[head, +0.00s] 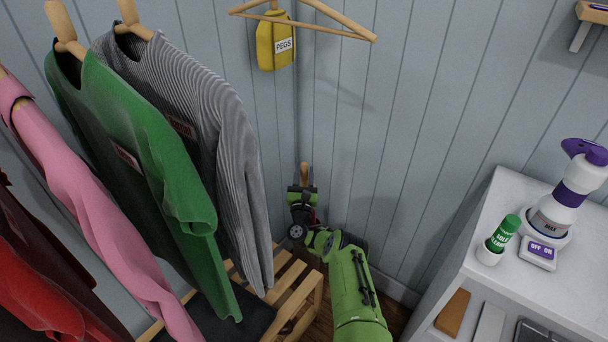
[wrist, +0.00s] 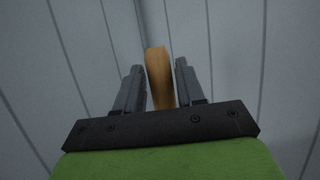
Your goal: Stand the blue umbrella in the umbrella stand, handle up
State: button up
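My gripper (head: 302,189) is low in the room corner in the head view, at the end of my green arm. A light wooden handle (head: 304,171) stands up between its fingers. No blue cloth shows in either view; whatever is below the handle is hidden by my gripper and arm. I cannot identify the umbrella stand in either view.
Hanging clothes, including a green shirt (head: 135,130) and a striped shirt (head: 190,110), crowd the left. A slatted wooden rack (head: 292,287) is close left of my arm. A white counter (head: 497,225) with bottles is right. A peg bag (head: 274,42) and hanger (head: 350,27) hang above.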

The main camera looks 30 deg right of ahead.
jog(key=o, duration=0.3)
jog(key=shift+s+a+f, duration=0.1)
jog(key=p+v, duration=1)
jog(key=v, duration=0.5)
jog(key=shift+s, duration=0.25)
jog(key=shift+f, duration=0.1)
dwell(0.3)
